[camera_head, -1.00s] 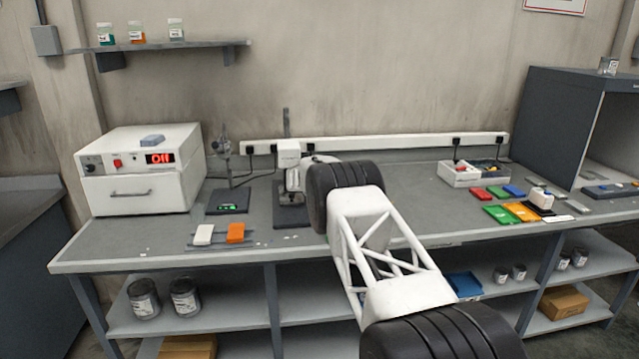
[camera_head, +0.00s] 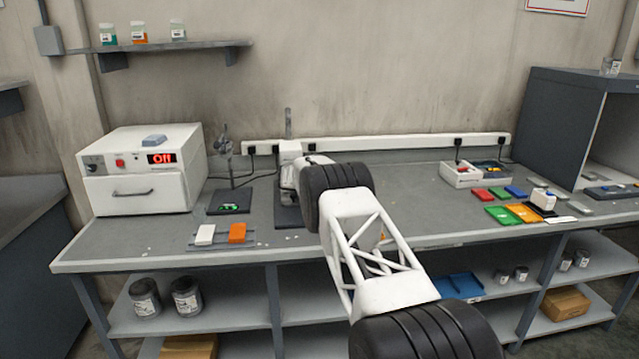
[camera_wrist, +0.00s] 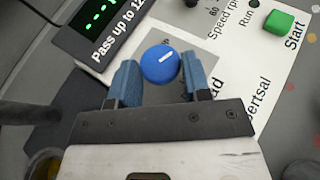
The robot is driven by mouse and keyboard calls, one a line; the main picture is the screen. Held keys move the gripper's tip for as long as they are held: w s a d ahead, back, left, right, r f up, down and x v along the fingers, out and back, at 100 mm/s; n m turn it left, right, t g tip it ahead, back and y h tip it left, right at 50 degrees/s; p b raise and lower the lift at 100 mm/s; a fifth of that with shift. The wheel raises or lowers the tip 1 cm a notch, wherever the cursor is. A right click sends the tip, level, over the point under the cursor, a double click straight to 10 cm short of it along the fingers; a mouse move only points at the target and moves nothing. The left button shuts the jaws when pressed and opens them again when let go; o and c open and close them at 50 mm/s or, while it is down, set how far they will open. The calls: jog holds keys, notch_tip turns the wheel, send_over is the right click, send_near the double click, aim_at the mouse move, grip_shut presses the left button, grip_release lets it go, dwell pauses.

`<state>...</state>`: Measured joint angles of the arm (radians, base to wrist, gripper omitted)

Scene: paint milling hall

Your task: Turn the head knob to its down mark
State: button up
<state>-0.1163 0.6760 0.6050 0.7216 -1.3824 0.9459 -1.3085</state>
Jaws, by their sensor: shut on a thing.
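A round blue knob (camera_wrist: 160,64) with a short white pointer line sits on a light control panel (camera_wrist: 262,84) in the wrist view. The pointer runs to the right and slightly up in that picture. My gripper (camera_wrist: 156,82) has its two blue-grey fingers on either side of the knob and is shut on it. A label ending in "ad" shows beside the right finger. The knob's marks are largely hidden by the fingers. In the head view, the white machine (camera_head: 289,172) stands on the bench, and my arm hides the gripper and knob.
A green Start button (camera_wrist: 278,23) and a lit green display (camera_wrist: 100,14) lie near the knob. On the bench (camera_head: 130,255) are a white oven (camera_head: 142,192) reading Off, a stirrer plate (camera_head: 229,201), and coloured trays at right.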

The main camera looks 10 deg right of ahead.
jog(key=o, duration=0.9)
jog(key=shift+c, duration=0.2)
jog(key=shift+s+d+n+t+y, duration=0.1)
jog(key=shift+d+n+t+y, duration=0.05)
jog(key=shift+n+t+y, duration=0.65)
jog(key=shift+s+d+n+t+y, duration=0.1)
jog(key=shift+n+t+y, duration=0.45)
jog(key=shift+n+y, duration=0.2)
jog(key=shift+s+d+n+t+y, duration=0.1)
jog(key=shift+n+t+y, duration=0.5)
jog(key=shift+n, duration=0.25)
jog(key=shift+s+d+n+t+y, duration=0.15)
jog(key=shift+n+t+y, duration=0.15)
jog(key=shift+n+y, duration=0.75)
jog(key=shift+w+d+n+t+y, duration=0.1)
jog(key=shift+d+n+t+y, duration=0.15)
jog(key=shift+n+y, duration=0.75)
jog(key=shift+s+d+n+t+y, duration=0.1)
jog(key=shift+n+t+y, duration=0.2)
jog(key=shift+n+y, duration=0.75)
jog(key=shift+v, duration=3.8)
jog(key=s+d+r+m+h, duration=0.1)
jog(key=s+d+r+m, duration=0.1)
jog(key=s+r+m, duration=0.4)
jog(key=s+d+r+m+g+h, duration=0.1)
jog(key=s+r+m, duration=0.5)
jog(key=r, duration=0.6)
jog(key=shift+s+d+m+h, duration=0.3)
jog(key=shift+s+d+h, duration=0.3)
jog(key=shift+s, duration=0.2)
